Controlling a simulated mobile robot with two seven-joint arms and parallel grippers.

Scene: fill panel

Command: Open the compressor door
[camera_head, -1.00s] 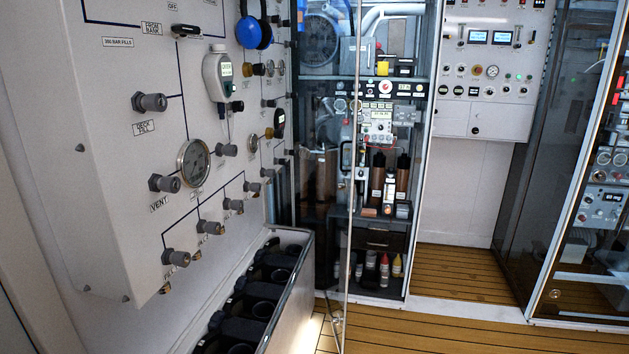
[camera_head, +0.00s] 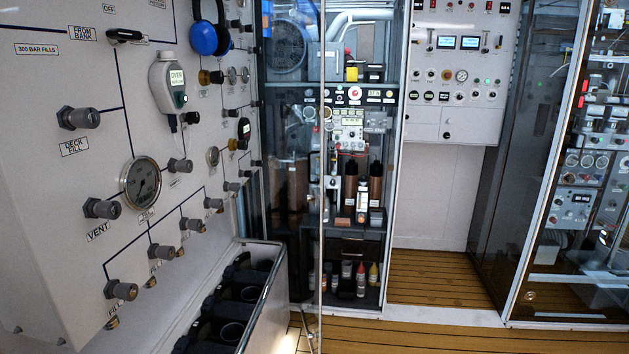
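A tall cabinet (camera_head: 394,180) with shelves of equipment stands in the middle of the head view. A clear glass door (camera_head: 290,200) is in front of its left part. The door's free edge (camera_head: 321,120) runs nearly top to bottom and reaches lower than the cabinet base, so the door looks partly swung out. A dark handle (camera_head: 313,165) sits near that edge. A second glass-fronted cabinet (camera_head: 545,200) stands at the right and looks shut. No label shows which one is the compressor. Neither of my grippers is in view.
A grey fill panel (camera_head: 60,180) with valves and gauges fills the left. Below it an open-topped bin (camera_head: 262,310) with dark round slots juts out, close to the glass door's lower end. Wooden floor (camera_head: 440,280) is clear at centre right. A white control box (camera_head: 455,115) hangs behind.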

